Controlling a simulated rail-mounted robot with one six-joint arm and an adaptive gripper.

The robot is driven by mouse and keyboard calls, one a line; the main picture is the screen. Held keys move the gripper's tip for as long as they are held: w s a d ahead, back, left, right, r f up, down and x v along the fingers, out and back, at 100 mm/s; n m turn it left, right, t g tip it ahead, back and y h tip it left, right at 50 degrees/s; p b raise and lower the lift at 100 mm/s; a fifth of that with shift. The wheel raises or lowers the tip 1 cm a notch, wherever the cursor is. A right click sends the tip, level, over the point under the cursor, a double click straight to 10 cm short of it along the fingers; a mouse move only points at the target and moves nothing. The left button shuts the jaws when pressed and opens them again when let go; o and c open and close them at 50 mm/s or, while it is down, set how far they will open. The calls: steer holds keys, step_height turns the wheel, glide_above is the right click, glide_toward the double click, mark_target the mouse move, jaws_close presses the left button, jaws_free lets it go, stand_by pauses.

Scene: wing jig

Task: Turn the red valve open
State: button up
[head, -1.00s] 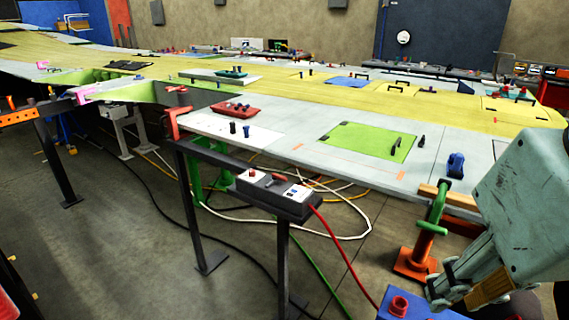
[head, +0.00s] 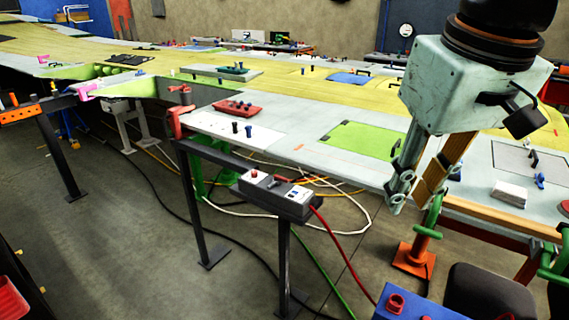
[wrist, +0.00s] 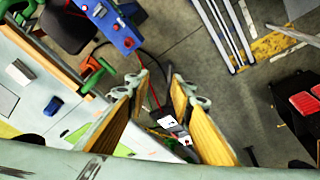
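I cannot make out with certainty which part is the red valve. A red fitting (head: 177,122) sits at the wing panel's near left edge, with a small red cross-shaped piece (head: 180,89) behind it. A blue box (head: 425,307) at the bottom carries a red round knob (head: 396,302); the box also shows in the wrist view (wrist: 103,22). My gripper (head: 411,196) hangs fingers down at the panel's front edge, right of the green patch. In the wrist view my gripper (wrist: 158,78) has its wood-faced fingers apart with nothing between them.
Green clamps (head: 432,216) and a wooden rail (head: 500,218) line the panel edge close to my gripper. A grey control box (head: 272,195) with a red cable sits on a dark stand at centre. Cables lie on the floor.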

steer(key=w+a+r+n+p, duration=0.1)
steer(key=w+a+r+p, duration=0.1)
steer(key=w, duration=0.4)
steer(key=w+a+r+n+p, duration=0.1)
steer(key=w+a+p, duration=0.1)
steer(key=w, duration=0.5)
steer(key=n+g+p, duration=0.3)
steer(key=n+p, duration=0.4)
steer(key=p, duration=0.5)
glide_above(282, 177)
step_height(282, 177, down, 15)
steer(key=shift+s+f, duration=0.1)
steer(key=shift+f, duration=0.1)
steer(key=shift+f+p, duration=0.65)
steer(key=shift+f, duration=6.1)
steer(key=shift+c, duration=0.6)
